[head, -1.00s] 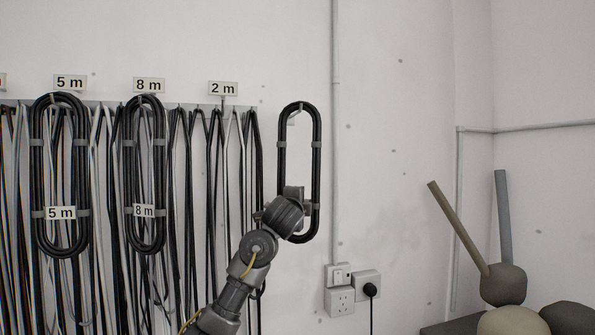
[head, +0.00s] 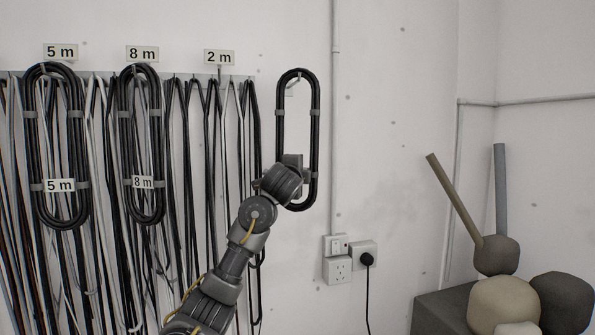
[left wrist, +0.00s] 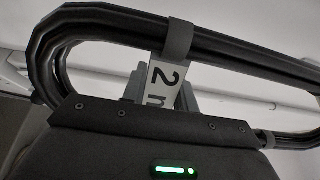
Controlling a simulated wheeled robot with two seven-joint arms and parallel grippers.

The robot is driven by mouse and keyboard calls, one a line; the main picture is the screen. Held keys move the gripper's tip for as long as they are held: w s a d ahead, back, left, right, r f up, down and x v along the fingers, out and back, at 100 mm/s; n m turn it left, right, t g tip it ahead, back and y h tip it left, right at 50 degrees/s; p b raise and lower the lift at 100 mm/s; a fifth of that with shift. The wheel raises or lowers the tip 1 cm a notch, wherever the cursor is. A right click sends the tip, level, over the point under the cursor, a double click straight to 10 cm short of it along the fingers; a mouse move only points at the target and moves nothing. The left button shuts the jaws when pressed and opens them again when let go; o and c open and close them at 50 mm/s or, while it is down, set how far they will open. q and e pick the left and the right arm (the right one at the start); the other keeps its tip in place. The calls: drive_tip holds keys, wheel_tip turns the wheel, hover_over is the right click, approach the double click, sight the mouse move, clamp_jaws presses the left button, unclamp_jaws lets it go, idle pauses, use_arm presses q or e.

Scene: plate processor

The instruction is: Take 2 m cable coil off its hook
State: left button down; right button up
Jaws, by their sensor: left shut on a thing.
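A black cable coil (head: 314,120), a long upright oval with grey bands, stands right of the rail end in the head view. My left gripper (head: 298,182) is shut on its lower part. In the left wrist view the coil (left wrist: 240,47) spans the top of the picture, and a white tag reading "2" and part of an "m" (left wrist: 168,82) shows at the gripper (left wrist: 160,85). A small pale piece (head: 292,84) shows inside the coil's top; I cannot tell whether they touch. The "2 m" sign (head: 219,57) is up and left of the coil. My right gripper is out of view.
Coils tagged 5 m (head: 75,150) and 8 m (head: 157,140) hang at the left, among many loose hanging cables. Sockets with a black plug (head: 366,259) are on the wall below right. Rounded objects with two rods (head: 497,255) stand at the far right.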

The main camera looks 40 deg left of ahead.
use_arm(q)
drive_tip(key=s+d+r+b, duration=0.6)
drive_tip(key=s+r+b, duration=0.2)
drive_tip(key=s+r, duration=0.4)
drive_tip(key=shift+s+d+r, duration=0.2)
drive_tip(key=shift+s+d, duration=0.1)
drive_tip(key=shift+d, duration=0.1)
